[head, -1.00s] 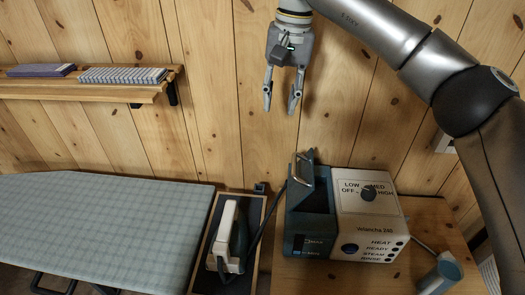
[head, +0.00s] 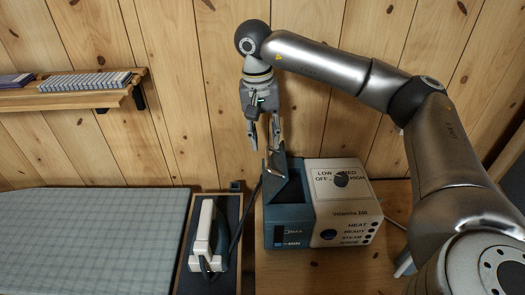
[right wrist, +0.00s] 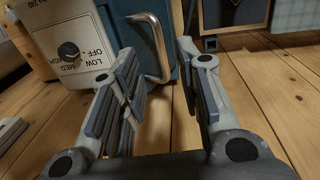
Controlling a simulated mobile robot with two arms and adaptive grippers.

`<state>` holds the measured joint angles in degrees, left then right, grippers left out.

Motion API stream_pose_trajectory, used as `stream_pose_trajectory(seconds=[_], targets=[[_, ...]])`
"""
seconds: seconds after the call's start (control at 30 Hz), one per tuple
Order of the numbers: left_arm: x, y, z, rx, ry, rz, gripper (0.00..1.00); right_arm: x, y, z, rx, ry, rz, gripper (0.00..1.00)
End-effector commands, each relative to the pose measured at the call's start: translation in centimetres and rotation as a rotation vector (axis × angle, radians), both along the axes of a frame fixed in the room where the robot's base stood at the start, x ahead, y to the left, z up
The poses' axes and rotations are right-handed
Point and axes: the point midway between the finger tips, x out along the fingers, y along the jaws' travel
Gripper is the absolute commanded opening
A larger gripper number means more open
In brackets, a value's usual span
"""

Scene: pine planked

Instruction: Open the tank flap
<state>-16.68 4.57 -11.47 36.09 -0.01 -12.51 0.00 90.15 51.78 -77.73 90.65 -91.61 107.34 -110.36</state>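The steam station (head: 343,205) stands on the wooden stand, with a blue-grey water tank (head: 290,215) on its left side. The tank flap (head: 284,183) is a blue-grey piece on top of the tank, and its upper part appears tilted up at the back. Its exact angle is hard to tell. A bent metal handle (head: 272,161) sits at the flap. My right gripper (head: 266,146) is open and empty, just above and behind the handle. In the right wrist view, the handle (right wrist: 157,50) shows just beyond my open fingers (right wrist: 158,56). My left gripper is out of view.
An iron (head: 205,232) stands on a dark pad left of the station, with a cord between them. An ironing board (head: 90,240) is farther left. A wall shelf (head: 70,100) holds flat stacks. The plank wall is close behind the station.

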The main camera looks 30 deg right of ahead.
Motion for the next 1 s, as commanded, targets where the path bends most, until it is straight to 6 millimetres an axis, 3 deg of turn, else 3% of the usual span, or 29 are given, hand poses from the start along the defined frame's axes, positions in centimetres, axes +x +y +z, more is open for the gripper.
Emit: stream_pose_trajectory(seconds=[0.3, 0.7, 1.0], targets=[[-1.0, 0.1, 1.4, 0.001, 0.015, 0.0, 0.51, -0.3, -0.4, -4.8, 0.0, 0.002, 0.0, 0.33], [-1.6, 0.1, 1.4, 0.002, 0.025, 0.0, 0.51, -0.3, -0.5, -5.9, 0.0, -0.001, 0.0, 0.33], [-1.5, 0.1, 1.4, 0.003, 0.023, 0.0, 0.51, -0.3, -0.4, -5.9, 0.0, -0.001, 0.0, 0.0]])
